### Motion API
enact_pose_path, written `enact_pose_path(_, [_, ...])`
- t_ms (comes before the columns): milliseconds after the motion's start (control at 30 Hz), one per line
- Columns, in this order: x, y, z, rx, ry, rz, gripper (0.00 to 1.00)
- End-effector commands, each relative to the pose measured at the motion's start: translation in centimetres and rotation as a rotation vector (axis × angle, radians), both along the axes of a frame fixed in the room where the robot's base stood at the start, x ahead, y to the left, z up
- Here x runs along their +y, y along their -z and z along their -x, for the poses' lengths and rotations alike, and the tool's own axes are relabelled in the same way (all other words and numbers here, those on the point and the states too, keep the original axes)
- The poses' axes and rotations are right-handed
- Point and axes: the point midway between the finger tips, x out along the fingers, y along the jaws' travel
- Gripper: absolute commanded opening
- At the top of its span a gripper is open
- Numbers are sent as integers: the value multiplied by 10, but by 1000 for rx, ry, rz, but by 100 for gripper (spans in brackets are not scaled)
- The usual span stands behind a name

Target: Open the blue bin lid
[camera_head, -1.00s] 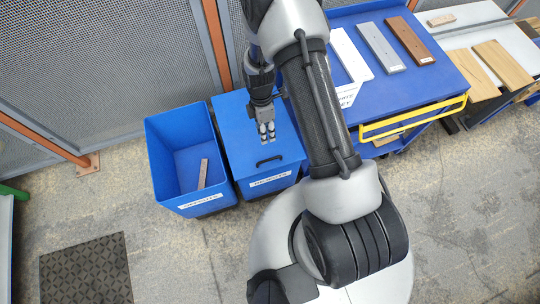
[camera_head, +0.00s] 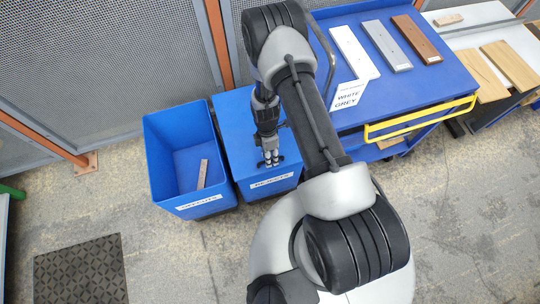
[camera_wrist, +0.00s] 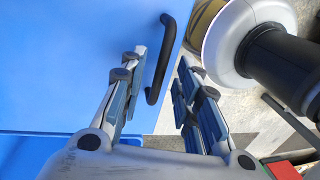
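The closed blue bin (camera_head: 240,130) stands beside an open blue bin, with its flat blue lid on top. A label on its front seems to read "REJECTS". My gripper (camera_head: 271,160) is over the front part of the lid, at the black handle. In the wrist view the black bar handle (camera_wrist: 161,62) lies between the two fingers of my gripper (camera_wrist: 160,85). The fingers are apart, with a gap on the handle's right side; whether the left finger touches it I cannot tell. In the head view my gripper mostly hides the handle.
The open blue bin (camera_head: 160,150) on the left holds a wooden piece (camera_head: 203,173). A blue cart (camera_head: 400,95) with a yellow rail (camera_head: 420,118) stands to the right, carrying several boards and a sign (camera_head: 347,94). A mesh fence (camera_head: 110,60) stands behind.

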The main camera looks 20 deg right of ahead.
Motion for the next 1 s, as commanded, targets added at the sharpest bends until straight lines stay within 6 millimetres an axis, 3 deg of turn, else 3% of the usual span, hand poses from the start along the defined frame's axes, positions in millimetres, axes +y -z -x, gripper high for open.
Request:
enact_pose_path(167, [0, 0, 0, 0, 0, 0, 28])
enact_pose_path(600, [0, 0, 0, 0, 0, 0, 0])
enact_pose_path(1000, [0, 0, 0, 0, 0, 0, 0])
